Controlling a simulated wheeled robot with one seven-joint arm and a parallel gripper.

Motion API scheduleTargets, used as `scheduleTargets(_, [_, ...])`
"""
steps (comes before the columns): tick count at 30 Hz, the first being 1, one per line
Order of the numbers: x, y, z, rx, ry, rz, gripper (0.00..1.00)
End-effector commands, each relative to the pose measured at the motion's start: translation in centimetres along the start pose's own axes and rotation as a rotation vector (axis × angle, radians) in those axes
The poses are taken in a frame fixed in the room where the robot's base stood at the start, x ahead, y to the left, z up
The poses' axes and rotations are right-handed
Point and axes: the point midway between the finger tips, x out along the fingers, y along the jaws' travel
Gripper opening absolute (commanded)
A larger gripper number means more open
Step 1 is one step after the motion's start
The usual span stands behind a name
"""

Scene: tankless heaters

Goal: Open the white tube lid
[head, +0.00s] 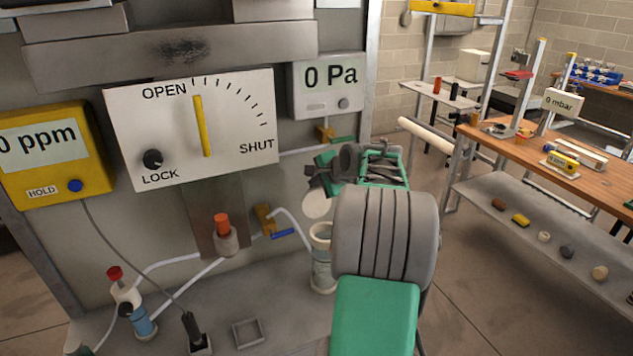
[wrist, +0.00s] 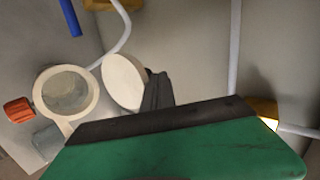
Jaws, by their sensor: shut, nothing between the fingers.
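The white tube (head: 322,272) stands upright on the bench, with a cream rim and a clear body. In the wrist view its ring-shaped mouth (wrist: 42,92) is uncovered and I see into it. The round white lid (head: 316,205) is tilted up above and beside the mouth; it also shows in the wrist view (wrist: 122,80). My gripper (head: 312,172) is shut and empty, just above the lid in the head view. In the wrist view its dark fingertips (wrist: 157,88) are right beside the lid's edge; I cannot tell whether they touch. My arm hides part of the bench.
A pipe with a blue valve handle (head: 283,233) runs behind the tube. An orange-capped fitting (head: 223,228) stands to its left. An orange knob (wrist: 18,110) sits beside the mouth. The OPEN/SHUT dial panel (head: 190,130) and a pressure display (head: 328,85) are behind.

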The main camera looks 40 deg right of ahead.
Motion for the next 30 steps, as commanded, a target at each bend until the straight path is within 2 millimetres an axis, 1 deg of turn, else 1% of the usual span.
scheduleTargets(14, [-0.1,-0.5,-0.1,-0.004,0.003,-0.008,0.0])
scheduleTargets(17, [-0.5,-0.8,0.0,-0.005,0.003,-0.009,0.0])
scheduleTargets(20, [-1.7,-1.5,0.1,-0.007,0.002,-0.01,0.0])
scheduleTargets(23, [-3.8,-2.6,0.4,-0.009,-0.002,-0.01,0.0])
scheduleTargets(25, [-4.6,-3.0,0.4,-0.013,-0.002,-0.012,0.0])
scheduleTargets(30, [-8.3,-5.9,0.0,-0.012,-0.002,-0.011,0.0])
